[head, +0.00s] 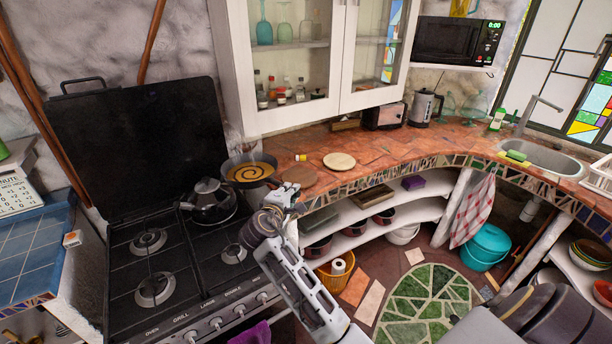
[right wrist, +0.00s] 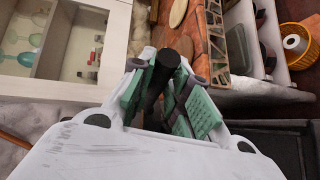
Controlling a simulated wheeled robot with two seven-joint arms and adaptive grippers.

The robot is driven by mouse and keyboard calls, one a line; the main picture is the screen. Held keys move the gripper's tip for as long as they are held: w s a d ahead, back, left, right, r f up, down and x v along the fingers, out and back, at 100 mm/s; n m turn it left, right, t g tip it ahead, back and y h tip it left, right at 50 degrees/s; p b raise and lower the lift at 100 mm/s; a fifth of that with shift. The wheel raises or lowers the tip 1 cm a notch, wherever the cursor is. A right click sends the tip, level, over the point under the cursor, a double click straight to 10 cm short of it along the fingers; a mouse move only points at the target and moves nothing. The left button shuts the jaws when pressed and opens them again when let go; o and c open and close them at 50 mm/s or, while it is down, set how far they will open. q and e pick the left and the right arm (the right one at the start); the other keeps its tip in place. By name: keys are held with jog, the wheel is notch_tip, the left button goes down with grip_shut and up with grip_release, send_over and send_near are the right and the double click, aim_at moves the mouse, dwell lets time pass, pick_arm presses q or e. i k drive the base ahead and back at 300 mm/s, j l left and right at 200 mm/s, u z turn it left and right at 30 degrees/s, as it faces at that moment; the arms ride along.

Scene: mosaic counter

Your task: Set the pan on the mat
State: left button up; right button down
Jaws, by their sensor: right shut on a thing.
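The pan (head: 248,170) is dark, with a yellow-brown spiral filling. It is at the back right of the stove, by the left end of the counter, and looks about level. I cannot tell whether it is lifted clear. My right gripper (head: 283,197) is in front and to the right of it. In the right wrist view its green-padded fingers (right wrist: 168,98) are closed around a dark handle (right wrist: 167,60). A flat round brown piece (head: 300,176), which looks like the mat, lies on the counter just right of the pan. My left gripper is not in view.
A black kettle (head: 209,201) stands on the stove (head: 150,262) left of my right arm. A pale round board (head: 339,161) and a small yellow-and-white item (head: 300,157) lie near the brown piece. A white cabinet (head: 240,60) hangs above. The counter (head: 420,143) farther right has free room.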

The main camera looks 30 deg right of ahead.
aim_at(316, 182)
jog(key=l, duration=0.95)
jog(key=i+l, duration=0.15)
jog(key=l, duration=0.8)
